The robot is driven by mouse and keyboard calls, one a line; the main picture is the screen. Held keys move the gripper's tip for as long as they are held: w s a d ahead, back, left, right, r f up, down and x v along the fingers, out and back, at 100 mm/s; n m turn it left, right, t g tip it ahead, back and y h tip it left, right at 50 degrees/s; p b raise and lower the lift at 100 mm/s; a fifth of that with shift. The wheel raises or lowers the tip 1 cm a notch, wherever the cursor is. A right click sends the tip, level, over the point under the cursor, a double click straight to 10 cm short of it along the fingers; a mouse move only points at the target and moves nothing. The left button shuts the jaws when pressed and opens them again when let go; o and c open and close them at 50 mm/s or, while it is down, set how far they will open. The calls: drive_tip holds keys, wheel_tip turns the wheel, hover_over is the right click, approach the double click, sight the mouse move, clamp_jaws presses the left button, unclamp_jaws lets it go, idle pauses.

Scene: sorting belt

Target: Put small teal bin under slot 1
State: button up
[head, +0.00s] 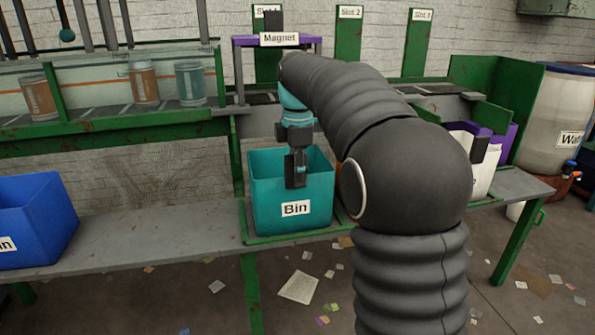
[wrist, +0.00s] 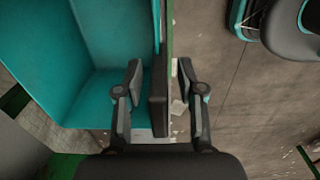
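The small teal bin (head: 262,213), labelled "Bin", sits upright on the lower grey shelf, within a green edging, below the "Magnet" sign. It also shows in the wrist view (wrist: 105,30), where its inside looks empty in the visible part. My gripper (head: 296,180) points down at the bin's front wall. In the wrist view my gripper (wrist: 161,85) is open, one finger on each side of a dark upright piece at that wall, with gaps visible.
A blue bin (head: 38,225) stands on the shelf at left. Slot 2 (head: 348,40) and slot 3 (head: 418,45) boards stand further right. A white bag (head: 485,172) and a water barrel (head: 556,115) are at right. Several cans stand upper left. Bare shelf lies left of the teal bin.

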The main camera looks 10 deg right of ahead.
drive_tip(key=shift+r, duration=0.15)
wheel_tip(320, 180, up, 12)
drive_tip(key=p, duration=0.4)
drive_tip(key=shift+s, duration=0.2)
drive_tip(key=s+f+m+t, duration=0.35)
drive_tip(key=s+m, duration=0.65)
drive_tip(key=s, duration=0.7)
drive_tip(key=s+f+m+t, duration=0.2)
drive_tip(key=s+f+m, duration=0.6)
drive_tip(key=s+f, duration=0.5)
